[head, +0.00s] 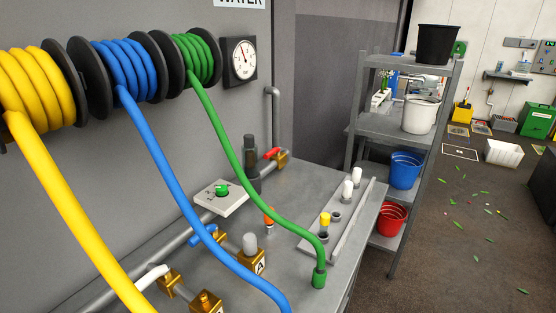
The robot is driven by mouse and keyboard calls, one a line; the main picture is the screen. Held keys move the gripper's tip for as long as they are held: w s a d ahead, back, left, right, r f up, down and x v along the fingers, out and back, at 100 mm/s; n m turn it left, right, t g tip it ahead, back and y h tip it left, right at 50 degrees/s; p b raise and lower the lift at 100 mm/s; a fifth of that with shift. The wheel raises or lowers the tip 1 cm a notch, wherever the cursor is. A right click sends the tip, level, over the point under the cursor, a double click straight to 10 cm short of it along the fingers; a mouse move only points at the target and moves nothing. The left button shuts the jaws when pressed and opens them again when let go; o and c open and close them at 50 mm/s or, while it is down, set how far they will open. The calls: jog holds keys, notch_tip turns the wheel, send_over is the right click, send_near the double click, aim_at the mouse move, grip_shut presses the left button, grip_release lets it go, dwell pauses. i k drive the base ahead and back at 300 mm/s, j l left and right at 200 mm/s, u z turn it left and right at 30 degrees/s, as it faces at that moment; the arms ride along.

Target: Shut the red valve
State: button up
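The red valve has a small red lever handle (271,154) on a brass body (282,160), at the back of the grey bench, where a grey pipe meets it. The lever points to the left and looks roughly in line with the pipe, though it is small and I cannot tell its exact angle. A dark grey upright cylinder (250,160) stands just left of it. My gripper is not in view, and nothing is seen touching the lever.
Yellow (85,225), blue (170,185) and green (228,150) hoses hang from wall reels across the bench. Blue-handled (202,235) and white-handled (152,274) valves sit nearer. A gauge (239,61) is on the wall. A shelf with buckets (405,170) stands right.

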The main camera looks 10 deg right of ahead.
aim_at(276, 151)
jog(key=i+l, duration=0.4)
jog(key=l, duration=0.2)
jog(key=i+l+u, duration=0.15)
jog(key=l+u, duration=0.15)
jog(key=l, duration=0.7)
jog(key=i+l+u, duration=0.1)
jog(key=l+u, duration=0.15)
jog(key=l, duration=0.75)
